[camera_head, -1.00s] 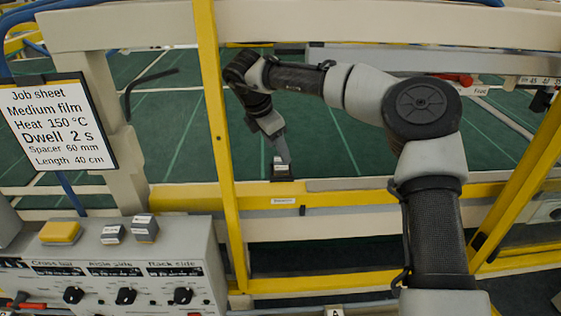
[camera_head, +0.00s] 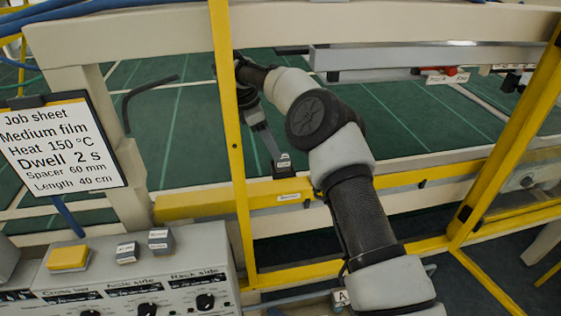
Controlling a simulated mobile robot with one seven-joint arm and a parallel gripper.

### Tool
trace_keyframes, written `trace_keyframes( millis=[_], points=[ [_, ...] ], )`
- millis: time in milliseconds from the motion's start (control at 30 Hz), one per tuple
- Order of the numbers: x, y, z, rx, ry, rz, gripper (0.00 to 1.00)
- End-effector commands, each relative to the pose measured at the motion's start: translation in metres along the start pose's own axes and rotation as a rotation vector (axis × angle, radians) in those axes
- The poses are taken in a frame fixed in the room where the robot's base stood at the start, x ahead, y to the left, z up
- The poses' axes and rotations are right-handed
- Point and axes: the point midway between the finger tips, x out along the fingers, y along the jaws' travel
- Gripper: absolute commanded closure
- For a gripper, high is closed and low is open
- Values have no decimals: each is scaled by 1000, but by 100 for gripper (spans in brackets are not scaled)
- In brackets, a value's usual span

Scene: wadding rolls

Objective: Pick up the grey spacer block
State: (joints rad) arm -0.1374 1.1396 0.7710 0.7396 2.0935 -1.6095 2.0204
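Two small grey blocks with white labels stand side by side on top of the grey control box, one on the left (camera_head: 126,252) and one on the right (camera_head: 160,240). Their label text is too small to read. My gripper (camera_head: 284,162) is far to their right, pointing down at the yellow rail beyond the upright post. A small dark piece with a white label shows at its tip. I cannot tell whether the fingers hold it or it sits on the rail. The finger gap is too small to make out.
A job sheet (camera_head: 62,148) reads Spacer 60 mm. A yellow button (camera_head: 68,258) is left of the grey blocks on the control box (camera_head: 180,280). A yellow post (camera_head: 228,130) stands between the blocks and my gripper. Green table (camera_head: 400,120) lies beyond the rail.

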Motion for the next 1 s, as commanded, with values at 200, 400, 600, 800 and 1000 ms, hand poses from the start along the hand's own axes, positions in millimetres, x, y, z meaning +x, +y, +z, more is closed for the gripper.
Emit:
trace_keyframes(
  millis=[200,400,600,800,1000],
  points=[
    [27,-6,2,-3,-1,-4,44],
    [54,-8,1,-2,0,-1,44],
    [59,-8,0,-1,1,1,44],
    [59,-8,0,-2,1,1,61],
    [58,-8,1,-2,0,2,90]
  ],
)
